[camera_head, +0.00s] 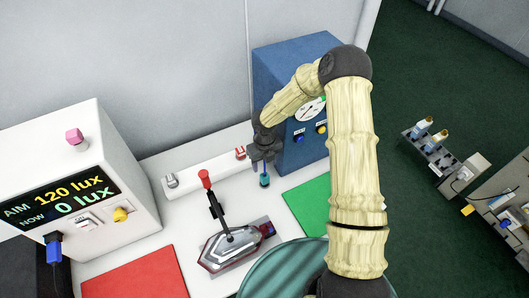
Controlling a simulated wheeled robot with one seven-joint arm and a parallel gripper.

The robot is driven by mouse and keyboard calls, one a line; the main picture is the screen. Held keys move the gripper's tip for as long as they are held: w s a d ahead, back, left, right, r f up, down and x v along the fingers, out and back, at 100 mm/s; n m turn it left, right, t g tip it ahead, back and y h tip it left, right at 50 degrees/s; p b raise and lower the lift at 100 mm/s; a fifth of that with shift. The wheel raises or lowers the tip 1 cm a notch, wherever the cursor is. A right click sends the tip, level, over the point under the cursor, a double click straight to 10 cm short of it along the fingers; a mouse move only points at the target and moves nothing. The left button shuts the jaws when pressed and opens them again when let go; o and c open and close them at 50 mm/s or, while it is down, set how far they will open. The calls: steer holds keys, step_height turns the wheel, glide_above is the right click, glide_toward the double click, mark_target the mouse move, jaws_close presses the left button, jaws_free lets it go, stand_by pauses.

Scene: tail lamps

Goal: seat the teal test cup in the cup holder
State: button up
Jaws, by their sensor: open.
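A small dark piece with a teal band (264,181), which looks like the teal test cup, is upright directly below my gripper (263,164) near the front of the blue cabinet. My gripper is open and points down at its top. From here I cannot tell whether the fingers touch it or whether it rests on the table.
A tail lamp (222,252) with a red-knobbed lever (204,174) lies mid-table. A red mat (140,280) is left, a green mat (310,203) right. The lux meter box (75,150) and blue cabinet (278,70) flank the table. My arm covers the right side.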

step_height(320, 180, up, 6)
steer(key=shift+r, duration=0.25)
steer(key=shift+s, duration=0.1)
stand_by(0.5)
